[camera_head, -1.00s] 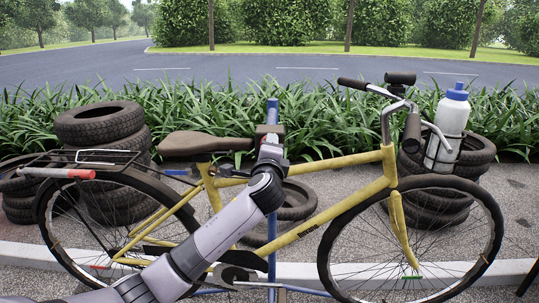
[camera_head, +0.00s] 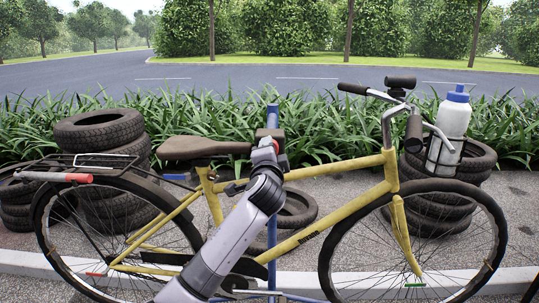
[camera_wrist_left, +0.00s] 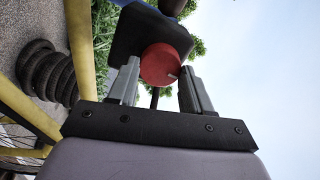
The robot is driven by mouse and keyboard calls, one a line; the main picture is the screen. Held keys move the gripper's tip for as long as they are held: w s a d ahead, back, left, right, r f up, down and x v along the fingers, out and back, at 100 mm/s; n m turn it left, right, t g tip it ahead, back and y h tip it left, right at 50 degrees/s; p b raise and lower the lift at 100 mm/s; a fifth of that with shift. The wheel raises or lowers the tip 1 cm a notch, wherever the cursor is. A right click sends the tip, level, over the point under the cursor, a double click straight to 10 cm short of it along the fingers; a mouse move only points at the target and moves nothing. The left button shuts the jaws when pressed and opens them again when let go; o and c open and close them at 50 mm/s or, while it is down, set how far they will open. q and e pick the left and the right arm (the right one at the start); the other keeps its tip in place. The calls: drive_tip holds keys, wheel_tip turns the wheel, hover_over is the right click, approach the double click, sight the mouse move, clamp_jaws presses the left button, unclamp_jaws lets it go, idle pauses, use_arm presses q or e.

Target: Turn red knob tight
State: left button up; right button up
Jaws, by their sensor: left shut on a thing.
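The red knob (camera_wrist_left: 160,64) sits on a dark clamp block (camera_wrist_left: 148,35) in the left wrist view. My left gripper (camera_wrist_left: 160,84) is shut on the knob, with one grey finger on each side of it. In the head view my left gripper (camera_head: 267,148) is at the dark clamp head (camera_head: 269,134) on top of the blue stand post (camera_head: 272,115), just right of the saddle. The knob is mostly hidden there behind the gripper. My right gripper is not in view.
A yellow bicycle (camera_head: 335,170) stands at the blue stand. Its brown saddle (camera_head: 203,147) is close left of my gripper. Stacked tyres (camera_head: 100,131) are behind at the left and more (camera_head: 478,160) at the right. A white bottle (camera_head: 453,120) sits near the handlebar.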

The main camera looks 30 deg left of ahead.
use_arm(q)
drive_tip(key=o, duration=1)
drive_tip(key=shift+o, duration=0.2)
drive_tip(key=v, duration=0.7)
drive_tip(key=shift+b, duration=0.35)
drive_tip(key=shift+s, duration=0.1)
